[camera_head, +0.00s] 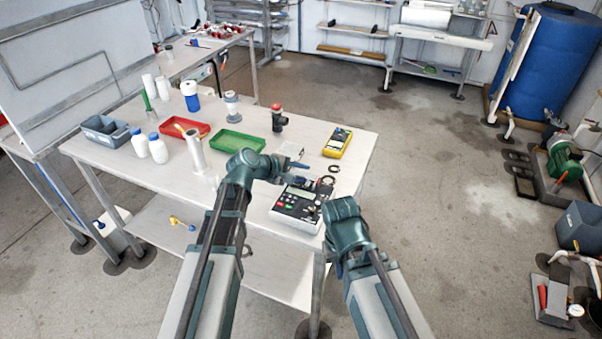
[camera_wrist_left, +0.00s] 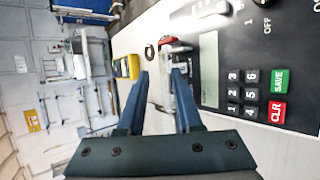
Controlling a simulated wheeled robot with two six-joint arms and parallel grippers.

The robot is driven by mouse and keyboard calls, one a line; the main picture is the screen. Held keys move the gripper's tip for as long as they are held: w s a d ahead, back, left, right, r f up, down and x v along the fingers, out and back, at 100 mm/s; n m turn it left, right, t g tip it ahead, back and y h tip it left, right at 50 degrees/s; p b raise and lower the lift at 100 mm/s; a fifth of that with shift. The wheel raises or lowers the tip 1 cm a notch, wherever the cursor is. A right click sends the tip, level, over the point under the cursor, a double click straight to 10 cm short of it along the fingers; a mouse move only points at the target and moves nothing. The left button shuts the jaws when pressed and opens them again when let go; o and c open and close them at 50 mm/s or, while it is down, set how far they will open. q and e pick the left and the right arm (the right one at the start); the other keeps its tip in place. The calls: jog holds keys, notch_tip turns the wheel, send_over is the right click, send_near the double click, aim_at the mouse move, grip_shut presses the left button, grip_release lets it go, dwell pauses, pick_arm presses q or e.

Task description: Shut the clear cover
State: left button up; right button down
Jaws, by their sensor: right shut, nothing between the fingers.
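A black and white instrument (camera_head: 298,205) with a screen and keypad sits near the table's front right corner. In the left wrist view its keypad, green SAVE key and red CLR key (camera_wrist_left: 250,95) fill the right side. A pale, see-through piece at the instrument's back edge (camera_head: 291,150) looks like the raised clear cover; its outline is hard to make out. My left gripper (camera_head: 299,173) is just above the back of the instrument. Its blue fingers (camera_wrist_left: 161,74) are apart in the left wrist view. My right gripper (camera_head: 338,268) is shut and empty, low beyond the table's right front edge.
A yellow meter (camera_head: 337,142) lies behind the instrument, with dark rings (camera_head: 330,176) beside it.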

pick_arm(q)
jog(key=p+v, duration=0.8)
jog(key=v, duration=0.5)
jog(key=shift+s+a+r, duration=0.15)
jog(key=shift+a+r, duration=0.1)
jog(key=s+d+f+m+g+y, duration=0.4)
jog(key=s+m, duration=0.4)
jog(key=s, duration=0.1)
jog(key=s+d+f+m+g+y, duration=0.4)
jog(key=s+f+m+y, duration=0.1)
jog(key=s+m, duration=0.3)
jog(key=shift+s+d, duration=0.35)
jog(key=shift+s, duration=0.25)
jog(key=shift+r, duration=0.1)
